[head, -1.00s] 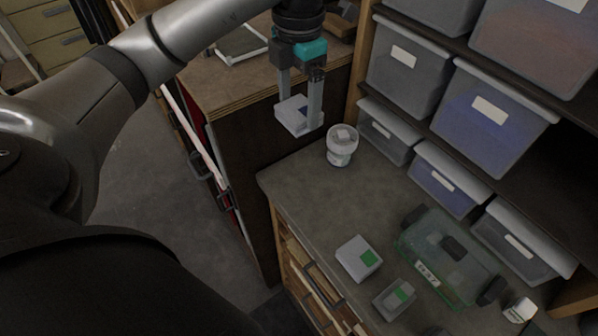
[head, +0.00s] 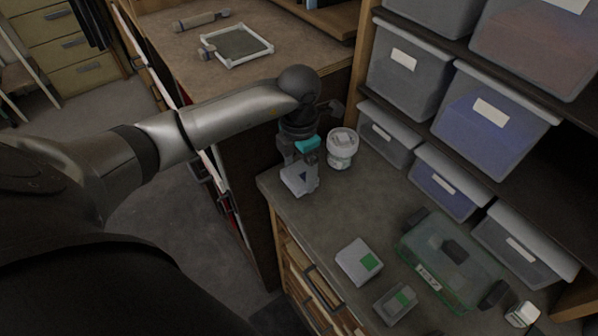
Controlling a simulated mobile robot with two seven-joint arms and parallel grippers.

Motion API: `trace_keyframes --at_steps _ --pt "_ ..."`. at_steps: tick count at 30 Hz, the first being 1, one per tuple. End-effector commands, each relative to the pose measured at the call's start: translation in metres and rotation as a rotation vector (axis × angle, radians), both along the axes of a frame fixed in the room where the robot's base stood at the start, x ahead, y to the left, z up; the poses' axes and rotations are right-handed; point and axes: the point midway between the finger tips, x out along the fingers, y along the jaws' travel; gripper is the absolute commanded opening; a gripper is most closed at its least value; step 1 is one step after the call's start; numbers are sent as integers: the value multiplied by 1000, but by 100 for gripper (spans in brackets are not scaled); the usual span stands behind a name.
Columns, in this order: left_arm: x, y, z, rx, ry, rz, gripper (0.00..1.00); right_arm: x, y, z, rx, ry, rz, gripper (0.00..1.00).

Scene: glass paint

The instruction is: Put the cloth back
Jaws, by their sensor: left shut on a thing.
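The cloth (head: 299,181) shows as a small pale grey, block-like bundle with a dark mark on it. My left gripper (head: 299,164) is shut on it from above. The gripper holds it low at the back left of the grey countertop (head: 330,205), left of and in front of a white round tub (head: 342,148). I cannot tell whether the cloth touches the countertop. The fingertips are partly hidden by the cloth. My right gripper is not in view.
A grey box with a green label (head: 358,261), a smaller one (head: 395,303) and a clear green-tinted bin (head: 447,262) stand at the front right. Shelves of lidded bins (head: 495,110) rise behind. A wooden bench (head: 180,45) holds a white frame (head: 237,46). The countertop's middle is clear.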

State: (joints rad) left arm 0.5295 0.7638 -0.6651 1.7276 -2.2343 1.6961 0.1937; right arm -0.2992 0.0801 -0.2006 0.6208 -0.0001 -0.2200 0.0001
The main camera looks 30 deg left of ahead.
Motion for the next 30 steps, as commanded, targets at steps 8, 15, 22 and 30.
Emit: trace_keyframes --at_steps 8,15,22,30 --pt "0 0 -15 1 -1 -2 42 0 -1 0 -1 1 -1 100" --pt "0 0 -14 0 0 -1 100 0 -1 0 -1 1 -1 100" --pt "0 0 -10 1 -1 -1 100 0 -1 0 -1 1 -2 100" --pt "1 1 38 2 -6 -2 100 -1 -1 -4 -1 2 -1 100"
